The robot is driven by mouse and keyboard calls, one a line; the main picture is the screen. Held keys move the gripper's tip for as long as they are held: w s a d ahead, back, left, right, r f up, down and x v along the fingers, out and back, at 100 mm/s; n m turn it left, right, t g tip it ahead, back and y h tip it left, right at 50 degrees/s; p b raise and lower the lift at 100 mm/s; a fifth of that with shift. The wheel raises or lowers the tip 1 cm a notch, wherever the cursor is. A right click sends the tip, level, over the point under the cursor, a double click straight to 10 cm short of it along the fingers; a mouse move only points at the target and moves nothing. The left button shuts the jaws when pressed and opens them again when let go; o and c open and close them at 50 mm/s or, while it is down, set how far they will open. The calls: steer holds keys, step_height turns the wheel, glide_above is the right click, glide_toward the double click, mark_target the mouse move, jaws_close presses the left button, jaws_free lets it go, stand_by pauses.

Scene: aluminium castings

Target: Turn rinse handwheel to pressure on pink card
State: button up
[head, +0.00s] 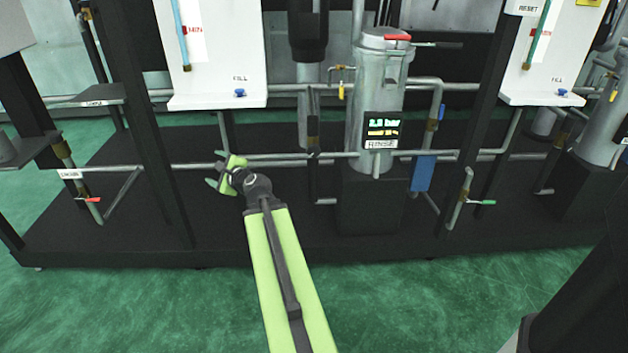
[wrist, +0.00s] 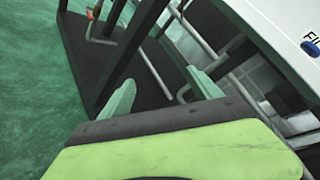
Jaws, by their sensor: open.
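The grey rinse vessel (head: 378,85) stands on a dark block right of centre in the head view. On it are a lit display (head: 383,126), reading about 2.8 bar but blurred, and a RINSE label (head: 381,144). I cannot pick out a rinse handwheel for certain, and no pink card shows. My gripper (head: 214,169) is left of the vessel, well apart from it, in front of the low pipework. In the wrist view my gripper (wrist: 160,76) has its two pale green fingers spread, with nothing between them.
White panels labelled FILL (head: 211,100) carry blue knobs (head: 239,93). Black posts (head: 150,130) and horizontal pipes (head: 290,156) stand near my arm. Red-handled (head: 90,200) and green-handled (head: 482,202) valves sit low at the sides. The green floor (head: 150,300) in front is open.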

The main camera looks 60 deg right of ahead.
steer(key=s+d+f+m+g+h+b, duration=0.1)
steer(key=s+d+f+m+h+b, duration=0.3)
steer(key=d, duration=0.3)
steer(key=s+d+f+m+h+b, duration=0.2)
steer(key=s+d+f+m+b, duration=0.1)
steer(key=s+d+m, duration=0.4)
steer(key=m+g+h+b, duration=0.4)
steer(key=m+h+b, duration=0.1)
steer(key=m, duration=0.2)
glide_toward(314, 153)
steer(key=x, duration=1.1)
steer(key=shift+w+d+r, duration=0.1)
steer(key=shift+w+d, duration=0.15)
steer(key=shift+t, duration=0.3)
